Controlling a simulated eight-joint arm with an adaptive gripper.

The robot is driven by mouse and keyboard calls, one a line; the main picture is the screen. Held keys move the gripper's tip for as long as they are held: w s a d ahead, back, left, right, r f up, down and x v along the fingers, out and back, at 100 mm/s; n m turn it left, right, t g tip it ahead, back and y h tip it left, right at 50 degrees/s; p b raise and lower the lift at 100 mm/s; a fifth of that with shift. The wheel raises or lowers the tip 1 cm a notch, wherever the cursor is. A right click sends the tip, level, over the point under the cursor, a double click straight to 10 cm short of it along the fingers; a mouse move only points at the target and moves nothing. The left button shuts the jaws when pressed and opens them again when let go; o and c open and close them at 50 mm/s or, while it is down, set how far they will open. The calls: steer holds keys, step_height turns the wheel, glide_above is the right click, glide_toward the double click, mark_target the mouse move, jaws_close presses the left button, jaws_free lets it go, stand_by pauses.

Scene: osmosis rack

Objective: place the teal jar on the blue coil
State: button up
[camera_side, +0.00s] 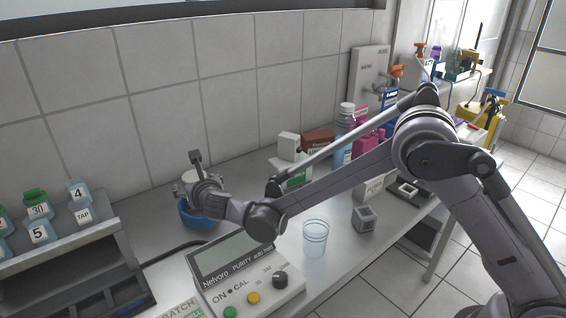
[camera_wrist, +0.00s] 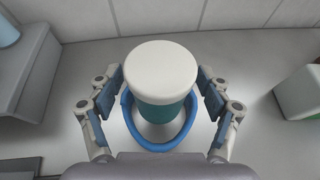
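The teal jar (camera_wrist: 160,113) has a wide white lid (camera_wrist: 160,68) and stands upright inside the ring of the blue coil (camera_wrist: 135,137) in the wrist view. The coil's rim shows around the jar's lower part; the exact contact beneath is hidden. My gripper (camera_wrist: 160,80) has one finger on each side of the jar, with a visible gap on both sides, so it is open. In the side view the blue coil (camera_side: 189,217) sits on the bench, and my gripper (camera_side: 203,186) covers much of the jar above it.
A grey rack with several numbered bottles (camera_side: 38,210) stands at the left. The purity meter (camera_side: 244,273) is in front, with a clear cup (camera_side: 315,238) to its right. A white-and-green box (camera_side: 296,178) and several bottles stand to the right. A cable runs along the bench near the coil.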

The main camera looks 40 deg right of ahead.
steer(key=shift+s+r, duration=0.1)
steer(key=shift+r, duration=0.05)
steer(key=v, duration=1.1)
steer(key=s+d+r+m+g, duration=0.2)
steer(key=s+d+m, duration=0.3)
steer(key=d+m, duration=0.35)
steer(key=s+d+r+m+g, duration=0.1)
steer(key=s+d+m+g, duration=0.1)
steer(key=s+d+m, duration=0.45)
steer(key=s+d+f+m+g+y, duration=0.1)
steer(key=s+d+m, duration=0.4)
steer(key=s+m, duration=0.2)
steer(key=s+d+f+m+g+y, duration=0.1)
steer(key=s+d+m, duration=0.3)
steer(key=s+m, duration=0.4)
steer(key=f+m, duration=0.1)
steer(key=m, duration=0.3)
steer(key=shift+s+d+f, duration=0.25)
steer(key=shift+d+f, duration=0.05)
steer(key=shift+d, duration=0.1)
